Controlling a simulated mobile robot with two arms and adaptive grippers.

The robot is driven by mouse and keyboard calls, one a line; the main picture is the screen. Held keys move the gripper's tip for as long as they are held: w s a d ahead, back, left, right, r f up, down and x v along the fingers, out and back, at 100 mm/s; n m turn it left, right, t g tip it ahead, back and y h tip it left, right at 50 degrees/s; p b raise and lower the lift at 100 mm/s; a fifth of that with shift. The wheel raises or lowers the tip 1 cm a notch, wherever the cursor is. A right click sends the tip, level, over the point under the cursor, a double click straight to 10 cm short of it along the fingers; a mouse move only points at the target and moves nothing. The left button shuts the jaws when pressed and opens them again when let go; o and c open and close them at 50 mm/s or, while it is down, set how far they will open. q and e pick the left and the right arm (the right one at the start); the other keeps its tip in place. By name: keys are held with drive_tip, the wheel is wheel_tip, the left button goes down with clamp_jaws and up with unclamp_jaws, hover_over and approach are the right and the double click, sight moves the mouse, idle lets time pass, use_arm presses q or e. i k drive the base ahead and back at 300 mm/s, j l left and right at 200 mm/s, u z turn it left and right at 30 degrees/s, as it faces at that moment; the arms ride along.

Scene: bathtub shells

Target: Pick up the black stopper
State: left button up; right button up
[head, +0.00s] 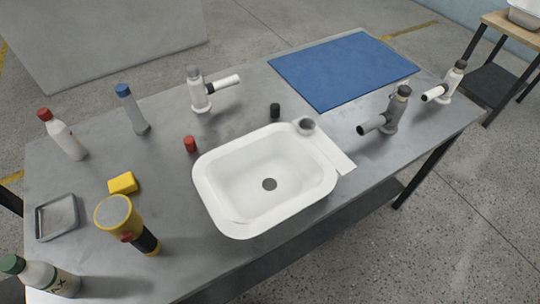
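The black stopper (275,110) is a small dark cylinder standing upright on the grey metal table, just behind the white basin (209,202). It is apart from the basin and nothing covers it. A similar small red stopper-like piece (190,145) stands to the left of the basin's back corner. Neither of my grippers shows in the head view.
Faucet-like fittings (198,92) stand at the back and right (391,112). A blue mat (343,68) covers the back right. Bottles (63,136), a yellow sponge (123,183), a flashlight (118,214) and a grey tray (41,224) crowd the left. Bare table surrounds the stopper.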

sight(274, 107)
drive_tip(key=l+u, duration=0.65)
drive_tip(key=l, duration=0.2)
drive_tip(key=l+u, duration=0.35)
drive_tip(key=l, duration=0.1)
